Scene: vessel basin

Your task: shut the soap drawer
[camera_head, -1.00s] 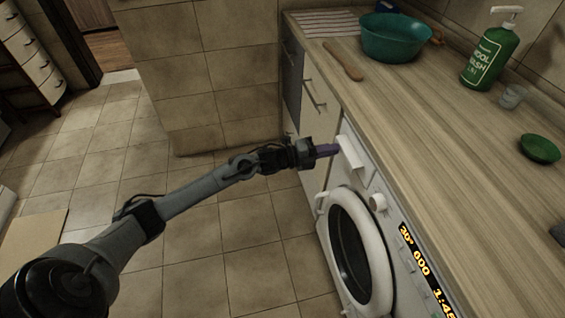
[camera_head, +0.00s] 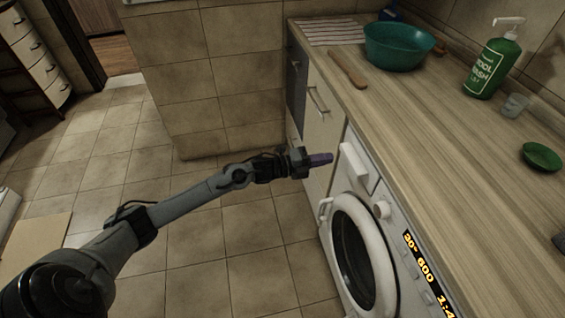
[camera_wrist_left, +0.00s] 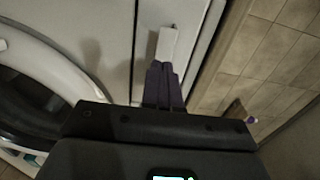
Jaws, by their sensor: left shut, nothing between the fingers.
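The soap drawer (camera_head: 356,165) is the pale panel with a raised grip at the upper left corner of the white washing machine (camera_head: 388,222). How far it stands out is hard to tell from this angle. My left gripper (camera_head: 328,159) is shut and empty, its purple fingertips just left of the drawer front with a small gap in the picture. In the left wrist view the shut fingers (camera_wrist_left: 163,68) point at a pale raised block (camera_wrist_left: 168,43), which looks like the drawer's grip. Whether they touch it is unclear. My right gripper is not in view.
The round machine door (camera_head: 362,255) is below the drawer. Cabinets with bar handles (camera_head: 318,101) stand beyond the machine. The wooden counter (camera_head: 430,125) holds a teal basin (camera_head: 398,47), a green bottle (camera_head: 491,65) and a green dish (camera_head: 542,156).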

